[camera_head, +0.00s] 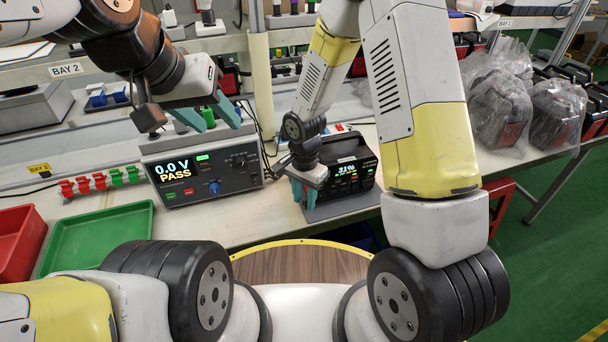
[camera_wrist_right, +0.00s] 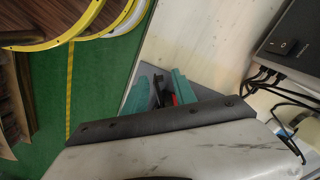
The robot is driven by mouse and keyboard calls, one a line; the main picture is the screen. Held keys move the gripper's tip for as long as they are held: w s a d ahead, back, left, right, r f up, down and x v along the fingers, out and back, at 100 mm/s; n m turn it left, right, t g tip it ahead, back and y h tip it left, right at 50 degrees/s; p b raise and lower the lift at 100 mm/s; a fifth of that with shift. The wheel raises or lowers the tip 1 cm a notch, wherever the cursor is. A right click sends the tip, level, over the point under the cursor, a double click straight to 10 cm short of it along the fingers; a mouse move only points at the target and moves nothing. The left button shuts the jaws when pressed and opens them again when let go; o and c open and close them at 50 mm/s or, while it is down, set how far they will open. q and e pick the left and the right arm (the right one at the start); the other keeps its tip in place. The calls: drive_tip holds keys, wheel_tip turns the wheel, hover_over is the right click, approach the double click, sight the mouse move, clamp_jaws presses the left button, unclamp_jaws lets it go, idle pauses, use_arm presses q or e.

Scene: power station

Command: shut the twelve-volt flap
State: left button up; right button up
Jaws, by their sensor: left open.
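The power station (camera_head: 346,165) is a dark box with a lit display, standing on the bench at the middle. My right gripper (camera_head: 304,196) is low at its left front side, fingers pointing down. In the right wrist view the teal fingers (camera_wrist_right: 162,92) are apart, with a black part and a bit of red showing between them. I cannot tell whether they touch it. The twelve-volt flap cannot be made out; the gripper covers part of the front. My left gripper (camera_head: 208,117) is open and empty above the bench tester (camera_head: 205,168), away from the power station.
The tester reads 0.0 V PASS. A green tray (camera_head: 98,238) and a red bin (camera_head: 18,243) lie at left, with red and green clips behind. Bagged units (camera_head: 500,110) stand at right. Cables run between tester and power station. The bench front edge is close.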

clamp_jaws()
drive_tip(key=shift+n, duration=0.3)
idle(0.5)
drive_tip(key=shift+s+d+n, duration=0.15)
drive_tip(key=shift+d+n, duration=0.05)
drive_tip(key=shift+n, duration=0.4)
drive_tip(key=shift+s+d+n, duration=0.15)
drive_tip(key=shift+n, duration=0.45)
drive_tip(key=n, duration=0.2)
drive_tip(key=d+n, duration=0.1)
drive_tip(key=shift+s+n, duration=0.25)
drive_tip(key=shift+n, duration=0.05)
drive_tip(key=n, duration=0.2)
drive_tip(key=d+n, duration=0.1)
drive_tip(key=n, duration=0.3)
drive_tip(key=shift+d, duration=0.4)
